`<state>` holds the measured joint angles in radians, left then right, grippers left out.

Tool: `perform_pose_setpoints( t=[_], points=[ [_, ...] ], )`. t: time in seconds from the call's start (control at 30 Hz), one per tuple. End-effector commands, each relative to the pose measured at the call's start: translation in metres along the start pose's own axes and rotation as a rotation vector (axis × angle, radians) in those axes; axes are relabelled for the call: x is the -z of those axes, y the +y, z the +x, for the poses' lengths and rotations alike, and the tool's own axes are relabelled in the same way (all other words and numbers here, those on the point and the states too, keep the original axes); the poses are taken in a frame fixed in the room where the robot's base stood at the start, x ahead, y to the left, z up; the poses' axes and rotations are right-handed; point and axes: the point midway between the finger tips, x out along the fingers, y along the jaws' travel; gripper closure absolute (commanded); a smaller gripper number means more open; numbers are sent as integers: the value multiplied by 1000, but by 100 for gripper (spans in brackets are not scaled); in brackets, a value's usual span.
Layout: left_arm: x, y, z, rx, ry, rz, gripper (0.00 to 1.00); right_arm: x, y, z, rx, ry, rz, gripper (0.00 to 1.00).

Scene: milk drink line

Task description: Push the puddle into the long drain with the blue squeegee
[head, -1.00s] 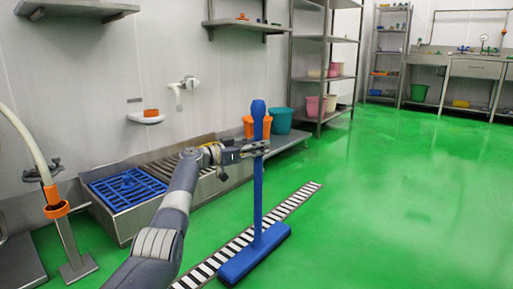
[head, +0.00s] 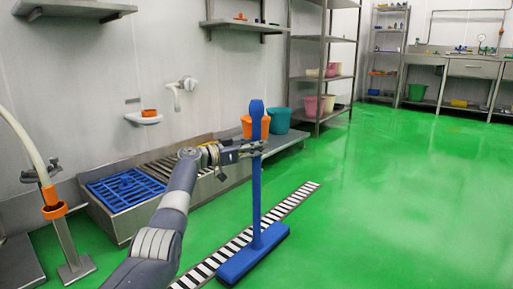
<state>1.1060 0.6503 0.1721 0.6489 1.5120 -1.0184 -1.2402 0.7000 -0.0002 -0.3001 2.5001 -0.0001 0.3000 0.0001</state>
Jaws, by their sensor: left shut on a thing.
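The blue squeegee (head: 257,190) stands upright, its wide blue head down at the floor beside the long drain. My left gripper (head: 257,148) is shut on the upper part of its handle. The long drain (head: 290,203) is a pale strip with dark slots, running from the bottom edge up to the right. The squeegee head lies along its right side and covers part of it in this view. The green floor looks glossy to the right, but I cannot make out a clear puddle edge. My right gripper is not in view.
A steel trough (head: 124,232) with a blue grid (head: 131,187) runs along the left wall. A steel shelf rack (head: 320,79) is at the back. The floor to the right is open.

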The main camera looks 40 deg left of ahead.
Motion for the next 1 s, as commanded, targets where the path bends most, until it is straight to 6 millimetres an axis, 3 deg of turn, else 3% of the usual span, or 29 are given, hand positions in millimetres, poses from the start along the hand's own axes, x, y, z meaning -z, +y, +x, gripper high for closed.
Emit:
perform_pose_setpoints(
  t=[0.7, 1.0],
  points=[
    [55, 22, 7, 1, 9, 2, 100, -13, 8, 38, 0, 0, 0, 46],
    [65, 28, 9, 1, 8, 1, 100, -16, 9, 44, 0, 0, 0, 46]
  ],
)
